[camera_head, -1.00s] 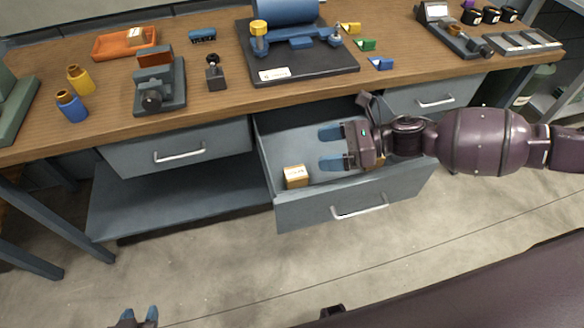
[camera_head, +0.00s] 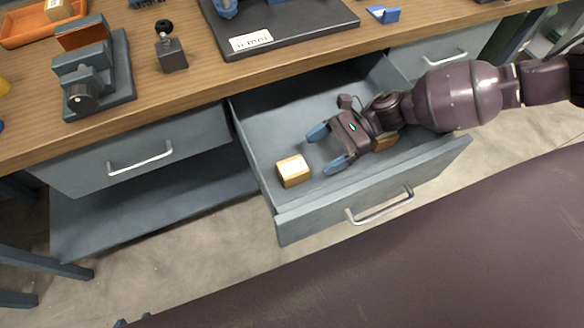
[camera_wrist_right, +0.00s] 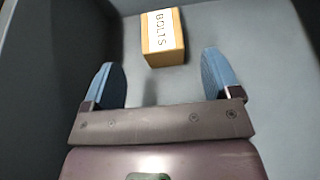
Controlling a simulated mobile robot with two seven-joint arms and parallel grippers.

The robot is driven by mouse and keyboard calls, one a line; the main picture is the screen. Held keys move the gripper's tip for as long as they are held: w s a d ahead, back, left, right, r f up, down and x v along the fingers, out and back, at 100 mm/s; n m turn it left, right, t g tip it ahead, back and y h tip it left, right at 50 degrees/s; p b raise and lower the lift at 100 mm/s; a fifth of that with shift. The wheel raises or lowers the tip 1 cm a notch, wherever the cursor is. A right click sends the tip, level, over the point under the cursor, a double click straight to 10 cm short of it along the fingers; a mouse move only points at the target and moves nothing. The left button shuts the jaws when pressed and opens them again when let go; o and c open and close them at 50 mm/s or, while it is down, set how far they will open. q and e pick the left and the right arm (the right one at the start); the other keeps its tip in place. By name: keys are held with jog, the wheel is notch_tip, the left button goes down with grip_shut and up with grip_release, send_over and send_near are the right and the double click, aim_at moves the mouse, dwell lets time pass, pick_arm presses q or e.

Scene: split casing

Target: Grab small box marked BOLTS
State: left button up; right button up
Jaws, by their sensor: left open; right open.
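The small box marked BOLTS (camera_head: 293,171) is tan with a white label and sits in the open drawer, near its left wall. In the right wrist view the box (camera_wrist_right: 163,40) shows its BOLTS label, just beyond the fingertips and roughly centred between them. My right gripper (camera_head: 324,150) is inside the drawer, open and empty, its blue fingers pointing at the box from the right. Its fingers also show in the wrist view (camera_wrist_right: 165,75). Only a tip of my left gripper (camera_head: 133,322) shows at the bottom edge of the head view.
The open drawer (camera_head: 370,202) has walls all around and a handle in front. A second tan box (camera_head: 385,139) lies behind my right gripper, partly hidden. The workbench (camera_head: 190,85) overhangs the drawer's back, with a vise and a black plate on it.

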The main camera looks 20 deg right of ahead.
aim_at(300, 164)
jog(key=shift+b+x, duration=0.4)
jog(key=shift+x, duration=2.4)
jog(key=shift+w, duration=0.1)
jog(key=c, duration=1.1)
